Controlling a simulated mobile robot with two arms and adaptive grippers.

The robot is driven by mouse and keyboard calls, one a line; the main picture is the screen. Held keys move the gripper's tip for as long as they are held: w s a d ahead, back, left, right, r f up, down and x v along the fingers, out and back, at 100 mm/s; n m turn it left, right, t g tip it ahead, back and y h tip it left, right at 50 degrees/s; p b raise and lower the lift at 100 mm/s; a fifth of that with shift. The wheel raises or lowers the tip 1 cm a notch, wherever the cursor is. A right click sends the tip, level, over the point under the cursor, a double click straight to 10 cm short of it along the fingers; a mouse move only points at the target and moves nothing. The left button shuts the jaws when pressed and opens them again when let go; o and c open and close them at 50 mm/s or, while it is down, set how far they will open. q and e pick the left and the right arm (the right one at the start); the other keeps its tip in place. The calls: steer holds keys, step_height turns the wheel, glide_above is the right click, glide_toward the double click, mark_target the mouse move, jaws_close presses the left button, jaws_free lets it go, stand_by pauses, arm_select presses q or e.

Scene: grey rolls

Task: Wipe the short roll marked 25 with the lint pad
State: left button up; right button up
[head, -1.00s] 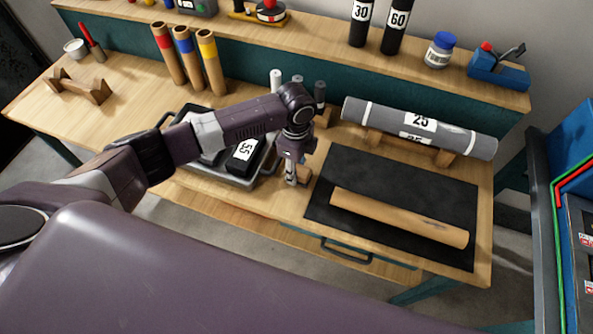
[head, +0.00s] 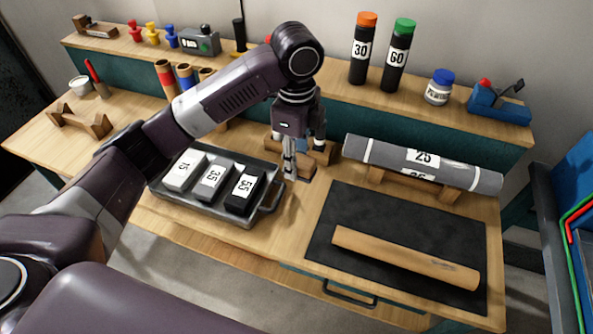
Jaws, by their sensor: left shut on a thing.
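The grey roll marked 25 (head: 455,172) lies on a wooden cradle (head: 376,177) at the back right of the bench, its label facing me. My left gripper (head: 290,165) points down left of this roll, apart from it. My right gripper is not in view.
A black mat (head: 335,210) with a tan roll (head: 400,257) on it lies in front of the cradle. A grey tray (head: 215,214) holds blocks marked 15, 35 and 55. Black rolls marked 30 and 60, a jar (head: 438,90) and a blue tool (head: 499,103) stand on the back shelf.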

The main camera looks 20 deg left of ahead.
arm_select(q)
steer(key=o, duration=0.5)
steer(key=c, duration=0.3)
